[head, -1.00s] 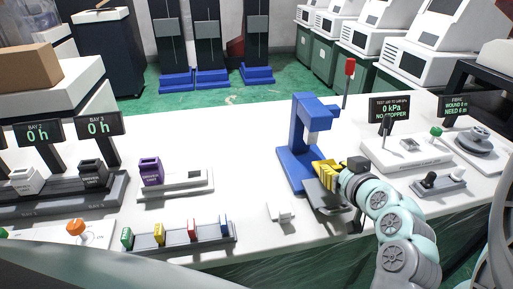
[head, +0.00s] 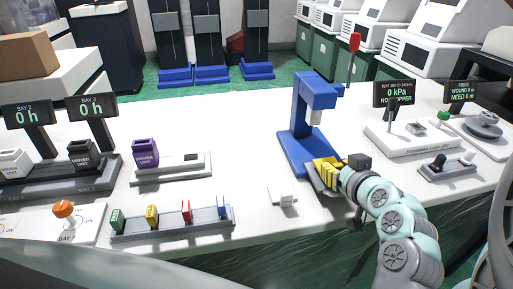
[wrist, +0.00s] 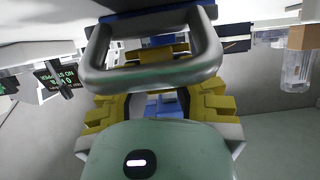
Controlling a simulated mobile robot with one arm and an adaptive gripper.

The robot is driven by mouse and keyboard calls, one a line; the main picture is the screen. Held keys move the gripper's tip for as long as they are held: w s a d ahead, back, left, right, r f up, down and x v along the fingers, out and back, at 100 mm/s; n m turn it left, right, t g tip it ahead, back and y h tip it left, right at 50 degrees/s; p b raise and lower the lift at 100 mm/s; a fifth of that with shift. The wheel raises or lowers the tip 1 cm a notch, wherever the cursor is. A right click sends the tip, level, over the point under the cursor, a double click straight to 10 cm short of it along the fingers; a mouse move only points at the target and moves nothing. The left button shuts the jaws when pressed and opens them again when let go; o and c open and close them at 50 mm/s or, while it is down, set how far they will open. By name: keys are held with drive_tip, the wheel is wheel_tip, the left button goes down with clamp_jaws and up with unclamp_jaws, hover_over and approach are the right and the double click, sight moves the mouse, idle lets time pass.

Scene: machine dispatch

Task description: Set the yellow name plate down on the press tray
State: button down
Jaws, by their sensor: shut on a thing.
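My gripper (head: 327,174), with yellow fingers, is at the front of the blue press (head: 312,125), low over its base. In the wrist view the fingers stand either side of a gap (wrist: 163,102). A yellow strip (wrist: 150,54), likely the yellow name plate, shows between them beyond the grey loop; the loop and the gripper's body hide most of it. In the head view I cannot separate the plate from the yellow fingers. The press tray (head: 316,184) shows only as a grey edge beside the fingers. I cannot tell whether the plate touches it.
A rack (head: 172,225) with green, yellow, red and blue pieces stands at the front left. A small white block (head: 284,199) lies left of my gripper. A leak tester (head: 415,138) and a switch box (head: 447,168) stand to the right.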

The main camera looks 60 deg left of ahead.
drive_tip(key=shift+f+b, duration=0.6)
drive_tip(key=shift+b, duration=0.1)
drive_tip(key=c, duration=0.8)
unclamp_jaws()
